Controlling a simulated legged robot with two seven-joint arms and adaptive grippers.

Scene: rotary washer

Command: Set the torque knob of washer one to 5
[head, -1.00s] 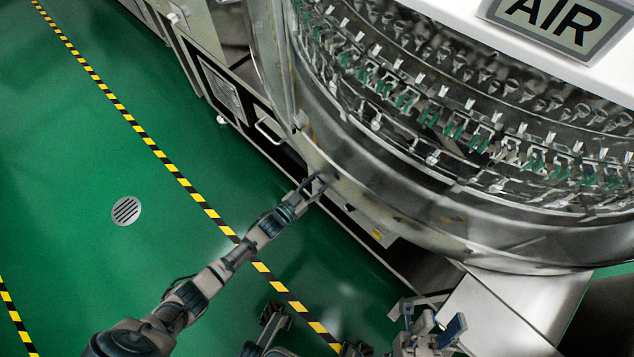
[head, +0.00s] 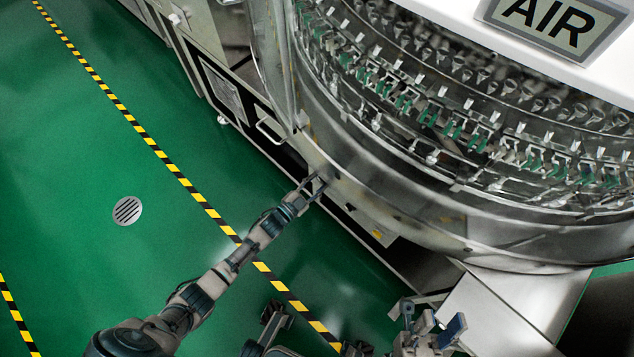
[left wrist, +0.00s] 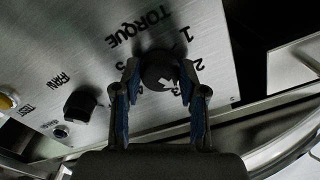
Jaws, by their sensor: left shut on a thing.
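The torque knob (left wrist: 158,70) is a round black knob on a grey metal panel (left wrist: 60,45), in the left wrist view. The word TORQUE and numbers 1, 2, 3 and 5 show around it, upside down. A pale mark on the knob sits on its lower right side, toward the 3; its exact setting is hard to read. My left gripper (left wrist: 160,77) is shut on the knob, one blue-padded finger on each side. In the head view, my left gripper (head: 316,184) reaches the washer's lower front. My right gripper (head: 433,322) is open and empty at the bottom.
A black FAN knob (left wrist: 81,103) and a yellow button (left wrist: 8,101) share the panel. The round metal washer (head: 400,195) with a glass wall fills the right of the head view. A handle (head: 270,132) protrudes left of the panel. Green floor (head: 90,150) is open at left.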

